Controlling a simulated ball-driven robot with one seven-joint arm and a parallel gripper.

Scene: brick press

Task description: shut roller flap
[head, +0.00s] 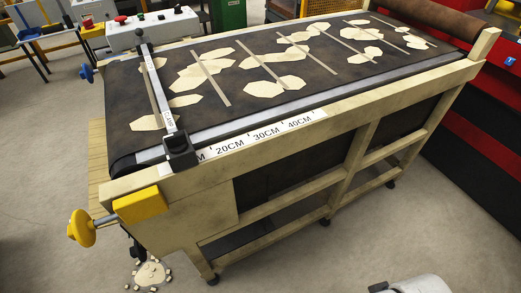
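A long belt table with a cream frame (345,122) fills the middle of the head view. A dark roller (437,17) lies across its far right end. A grey hinged-looking bar (160,92) lies across the belt near the left end, ending in a black block (180,152) at the front rail. I cannot tell for sure which part is the roller flap or whether it is open. A pale grey rounded piece (418,285) at the bottom right edge seems to be part of my arm. My gripper's fingers do not show.
Flat pale pieces (265,89) and thin strips lie on the dark belt (120,112). A yellow handwheel (82,228) juts out at the front left. A control box with a red button (121,19) stands behind. Crumbs (150,273) lie on the floor. Floor in front is clear.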

